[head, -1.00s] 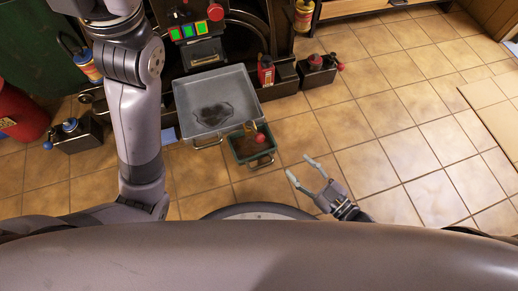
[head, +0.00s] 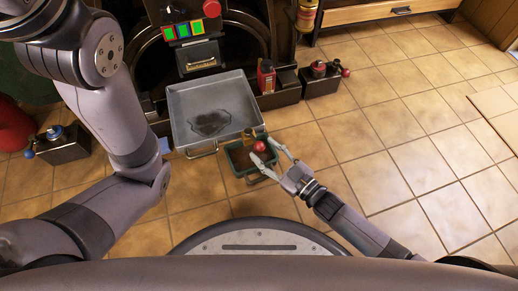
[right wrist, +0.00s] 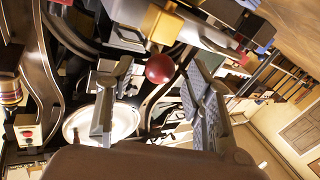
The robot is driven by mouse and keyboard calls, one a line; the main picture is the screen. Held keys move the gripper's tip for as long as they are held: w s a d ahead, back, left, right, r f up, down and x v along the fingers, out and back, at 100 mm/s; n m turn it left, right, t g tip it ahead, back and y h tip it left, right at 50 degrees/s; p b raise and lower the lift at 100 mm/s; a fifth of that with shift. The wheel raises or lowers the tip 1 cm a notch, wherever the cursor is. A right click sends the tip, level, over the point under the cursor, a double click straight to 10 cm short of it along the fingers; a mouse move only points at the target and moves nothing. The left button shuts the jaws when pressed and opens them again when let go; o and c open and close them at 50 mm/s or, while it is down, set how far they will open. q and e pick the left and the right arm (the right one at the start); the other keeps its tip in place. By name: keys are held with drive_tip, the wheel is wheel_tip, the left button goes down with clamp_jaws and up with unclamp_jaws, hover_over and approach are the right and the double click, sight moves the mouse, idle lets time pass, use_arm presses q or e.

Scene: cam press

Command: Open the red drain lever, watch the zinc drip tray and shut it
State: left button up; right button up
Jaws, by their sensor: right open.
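The red drain lever shows as a red ball knob (head: 260,146) on a brass-coloured fitting at the front right corner of the zinc drip tray (head: 180,130). The tray is a shallow grey pan with a dark wet patch on its floor. My right gripper (head: 264,149) is open, its fingers at either side of the knob. In the right wrist view the red knob (right wrist: 160,68) lies between the spread fingertips, with gaps on both sides; contact does not show. My left arm crosses the left side, but its gripper is out of view.
A green bin (head: 232,165) with brown contents stands below the knob. A red can (head: 266,77) and a box with red knobs (head: 320,79) stand right of the tray. A box with a blue knob (head: 58,146) stands left.

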sight(259, 146)
drive_tip(key=shift+b+x, duration=0.55)
drive_tip(key=shift+x, duration=1.1)
clamp_jaws()
